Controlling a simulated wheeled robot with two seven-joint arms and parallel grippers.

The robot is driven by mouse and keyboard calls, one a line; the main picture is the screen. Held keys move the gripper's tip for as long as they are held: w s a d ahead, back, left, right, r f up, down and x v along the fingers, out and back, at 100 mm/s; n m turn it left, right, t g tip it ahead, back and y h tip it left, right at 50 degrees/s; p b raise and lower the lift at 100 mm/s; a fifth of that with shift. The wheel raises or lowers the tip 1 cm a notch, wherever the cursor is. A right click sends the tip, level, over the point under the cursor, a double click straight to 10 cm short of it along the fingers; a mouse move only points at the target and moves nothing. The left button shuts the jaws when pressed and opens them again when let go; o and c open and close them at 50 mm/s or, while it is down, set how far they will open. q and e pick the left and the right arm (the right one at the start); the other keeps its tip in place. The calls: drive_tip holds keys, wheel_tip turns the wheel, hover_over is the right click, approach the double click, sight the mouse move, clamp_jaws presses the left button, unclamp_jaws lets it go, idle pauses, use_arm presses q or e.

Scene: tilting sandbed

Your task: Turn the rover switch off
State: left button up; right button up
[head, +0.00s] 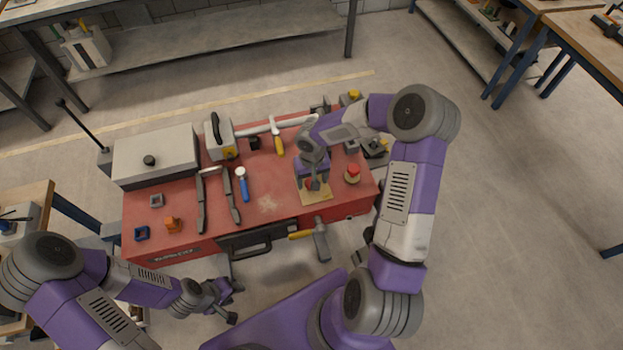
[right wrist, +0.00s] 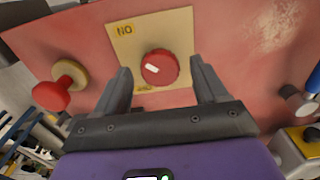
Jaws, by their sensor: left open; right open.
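The rover switch is a round red knob (right wrist: 160,67) with a white mark, on a cream plate (right wrist: 178,25). A label that reads ON upside down is at the plate's upper left in the right wrist view; another label below the knob is mostly hidden. The white mark points roughly left in that view. My right gripper (right wrist: 162,80) is open, one finger each side of the knob with gaps. In the head view my right gripper (head: 314,184) hangs over the plate (head: 316,194) and hides most of the knob. My left gripper (head: 226,298) is open and empty, off the bench's near-left side.
A red mushroom button (right wrist: 52,94) stands beside the plate; it also shows in the head view (head: 352,174). A hammer (head: 319,240) lies at the red bench's (head: 270,205) front edge. Blue-handled tool (head: 243,184), bars and a grey box (head: 155,155) occupy the left.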

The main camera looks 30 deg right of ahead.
drive_tip(key=shift+f, duration=0.3)
drive_tip(key=c, duration=1.1)
drive_tip(key=shift+o, duration=0.2)
